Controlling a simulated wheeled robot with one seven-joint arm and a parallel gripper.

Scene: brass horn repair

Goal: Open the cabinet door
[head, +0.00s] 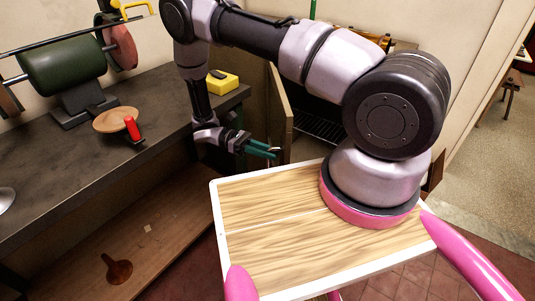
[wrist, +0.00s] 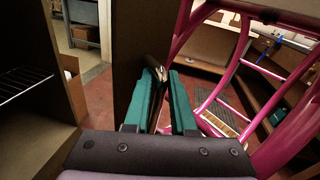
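The cabinet door (head: 281,108) is a tan panel standing swung out at the left side of the cabinet opening (head: 318,120). In the wrist view the door (wrist: 128,45) is a dark upright panel beside my fingers. My gripper (head: 265,151), with teal fingers, is at the outer side of the door. In the wrist view my gripper (wrist: 166,88) has its fingers close together around a dark, shiny door handle (wrist: 156,72). It looks shut on the handle, though the contact is partly hidden.
The open cabinet shows a wire rack (wrist: 22,86) inside. A dark workbench (head: 80,160) runs along the left, holding a green grinder (head: 62,68), a round wooden disc (head: 110,120) and a yellow box (head: 222,82). Red tile floor lies clear beyond the door in the wrist view.

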